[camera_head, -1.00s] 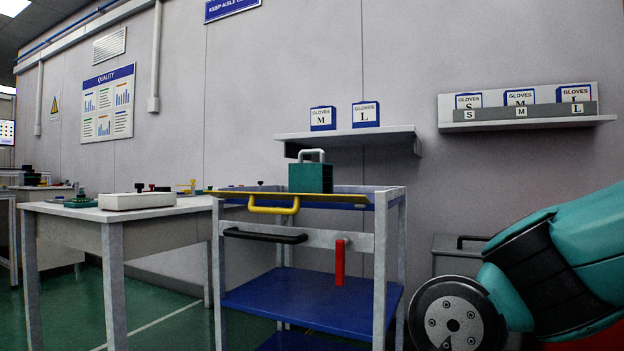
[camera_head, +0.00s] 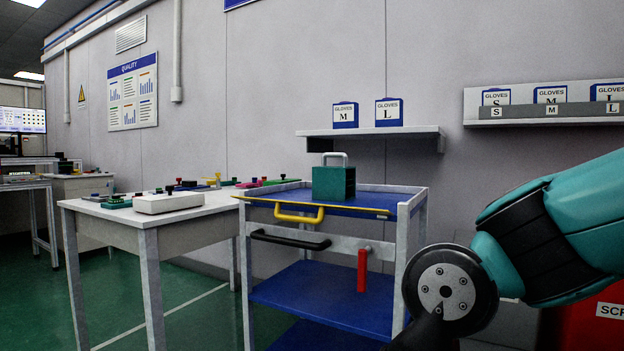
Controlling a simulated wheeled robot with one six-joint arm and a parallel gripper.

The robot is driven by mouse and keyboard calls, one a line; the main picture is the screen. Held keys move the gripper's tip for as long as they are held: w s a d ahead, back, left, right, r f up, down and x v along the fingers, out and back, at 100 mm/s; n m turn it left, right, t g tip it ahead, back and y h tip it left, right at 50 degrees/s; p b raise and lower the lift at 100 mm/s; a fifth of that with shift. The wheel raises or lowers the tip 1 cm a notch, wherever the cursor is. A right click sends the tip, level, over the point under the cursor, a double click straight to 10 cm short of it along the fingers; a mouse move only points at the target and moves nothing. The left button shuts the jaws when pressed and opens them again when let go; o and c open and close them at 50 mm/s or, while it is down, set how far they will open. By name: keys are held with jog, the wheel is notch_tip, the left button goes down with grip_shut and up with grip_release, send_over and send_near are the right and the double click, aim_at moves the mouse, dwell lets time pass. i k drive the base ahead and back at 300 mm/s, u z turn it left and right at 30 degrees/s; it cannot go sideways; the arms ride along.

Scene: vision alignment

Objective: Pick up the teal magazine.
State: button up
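The teal magazine (camera_head: 334,183) is a box with a pale loop handle on top. It stands upright on the blue top tray of the cart (camera_head: 366,209), toward the back. My arm reaches in from the right, with its round grey wrist joint in front of the cart's right side. My gripper is not clearly in view; only a dark part shows at the bottom edge below the wrist. Nothing of mine touches the magazine.
The cart has yellow (camera_head: 299,213) and black (camera_head: 290,239) front handles and a red upright grip (camera_head: 362,270). A white table (camera_head: 104,211) with several small parts stands left. A wall shelf (camera_head: 371,133) with glove boxes hangs behind. Green floor is free at left.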

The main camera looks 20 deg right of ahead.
aim_at(329, 183)
jog(key=u, duration=0.55)
jog(key=i, duration=1.5)
jog(key=z, duration=0.1)
